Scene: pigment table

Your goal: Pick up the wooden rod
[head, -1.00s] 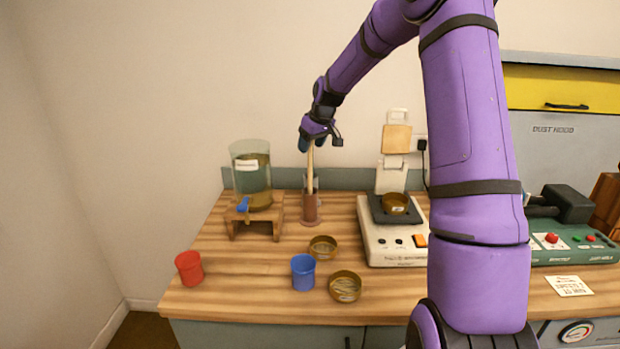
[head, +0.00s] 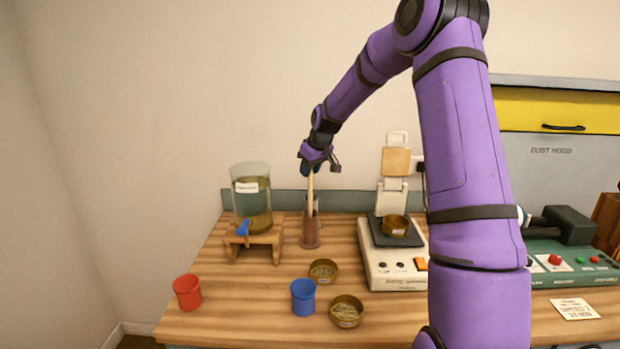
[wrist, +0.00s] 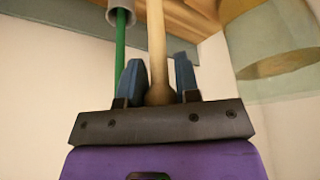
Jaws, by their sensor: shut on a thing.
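The wooden rod (head: 310,192) is pale and stands nearly upright with its lower part in a brown, cylinder-like holder (head: 310,234) at the back of the table. My gripper (head: 309,170) is at the rod's upper end, pointing down. In the wrist view, the rod (wrist: 156,45) runs between the two blue fingers of my gripper (wrist: 158,80). My gripper is shut on it. The rod's lower tip is hidden.
A glass tank (head: 252,200) on a wooden stand (head: 237,243) is close on the left. A balance (head: 395,270) with a raised lid is on the right. A red cup (head: 187,292), a blue cup (head: 303,297) and brass dishes (head: 346,311) stand in front.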

